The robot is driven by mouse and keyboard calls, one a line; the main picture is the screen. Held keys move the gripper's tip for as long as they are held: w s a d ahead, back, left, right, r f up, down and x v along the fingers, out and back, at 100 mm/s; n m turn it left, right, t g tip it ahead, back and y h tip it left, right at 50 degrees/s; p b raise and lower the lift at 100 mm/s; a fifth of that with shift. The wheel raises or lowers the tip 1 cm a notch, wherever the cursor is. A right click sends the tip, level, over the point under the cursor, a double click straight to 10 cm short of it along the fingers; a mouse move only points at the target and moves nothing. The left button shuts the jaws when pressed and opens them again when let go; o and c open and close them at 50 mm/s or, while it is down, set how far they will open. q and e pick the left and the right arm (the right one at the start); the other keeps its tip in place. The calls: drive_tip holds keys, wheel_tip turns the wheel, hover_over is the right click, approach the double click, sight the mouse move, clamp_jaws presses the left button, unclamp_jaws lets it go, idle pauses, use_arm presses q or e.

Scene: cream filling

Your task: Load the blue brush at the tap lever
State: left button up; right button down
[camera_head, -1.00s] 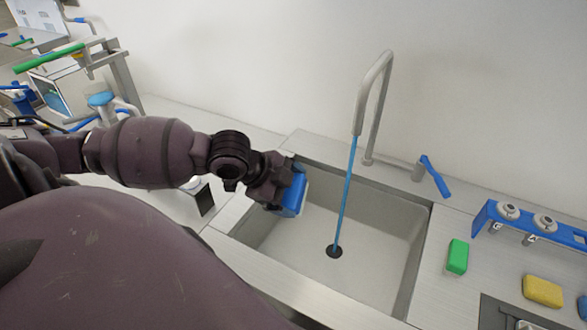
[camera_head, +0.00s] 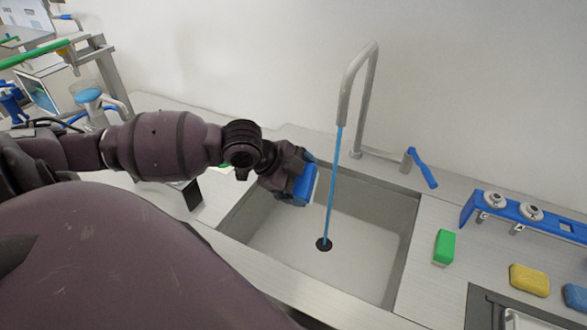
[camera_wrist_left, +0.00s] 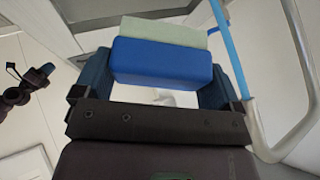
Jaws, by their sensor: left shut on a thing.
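My left gripper (camera_head: 297,176) is shut on the blue brush (camera_head: 306,186), a blue block with a pale face, above the left part of the sink. In the left wrist view the brush (camera_wrist_left: 162,62) sits between both fingers of the gripper (camera_wrist_left: 160,80). The tap (camera_head: 362,85) has a curved metal spout, and a thin blue stream (camera_head: 331,190) runs from it down to the drain. The brush is left of the stream, apart from it. The blue tap lever (camera_head: 423,169) is to the right of the spout. My right gripper is not in view.
The sink (camera_head: 290,240) lies below the gripper with its inside clear. A green block (camera_head: 444,247), a yellow block (camera_head: 529,280) and a blue block (camera_head: 576,297) lie on the counter at right. A blue rack (camera_head: 520,216) stands behind them.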

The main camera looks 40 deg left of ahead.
use_arm(q)
drive_tip(key=shift+w+f+b, duration=0.2)
drive_tip(key=shift+w+b, duration=0.2)
drive_tip(key=shift+w, duration=0.15)
drive_tip(key=shift+w+f+b, duration=0.15)
drive_tip(key=shift+w+b, duration=0.2)
drive_tip(key=shift+w, duration=0.2)
drive_tip(key=w+b, duration=0.1)
drive_tip(key=w, duration=0.1)
drive_tip(key=w+b, duration=0.2)
drive_tip(key=shift+d+f, duration=0.2)
drive_tip(key=shift+f, duration=0.2)
drive_tip(key=w, duration=0.3)
drive_tip(key=shift+w+d+f, duration=0.15)
drive_tip(key=shift+w+f, duration=0.1)
drive_tip(key=shift+w, duration=0.05)
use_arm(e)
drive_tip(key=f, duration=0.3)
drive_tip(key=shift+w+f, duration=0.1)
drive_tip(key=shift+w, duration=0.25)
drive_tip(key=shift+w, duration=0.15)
